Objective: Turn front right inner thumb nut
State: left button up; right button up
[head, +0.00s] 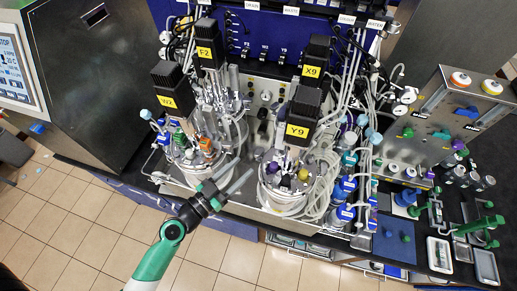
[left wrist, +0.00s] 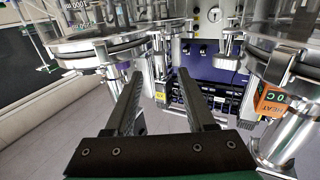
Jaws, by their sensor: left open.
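My left gripper (head: 237,173) is open and empty in the head view, its fingers pointing up and right into the gap between the front two bioreactor vessels. The front right vessel (head: 284,203), under the motor labelled Y9 (head: 299,131), stands just right of the fingers. The front left vessel (head: 186,178), under the motor labelled W2 (head: 166,102), is on their left. In the left wrist view the open fingers (left wrist: 160,80) show with nothing between them; steel clamp rims of vessels (left wrist: 280,65) are at both sides. I cannot single out the front right inner thumb nut.
Tubing and blue-capped bottles (head: 345,188) crowd the right side of the front right vessel. A dark cabinet (head: 95,65) stands at the left. A panel with coloured knobs (head: 450,115) and metal trays (head: 486,266) are at the right. Tiled floor lies in front.

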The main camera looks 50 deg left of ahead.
aim_at(255, 156)
pick_arm(q)
jog(key=w, duration=0.2)
jog(key=w+p, duration=0.1)
jog(key=w, duration=0.5)
jog(key=shift+a, duration=0.25)
grip_shut()
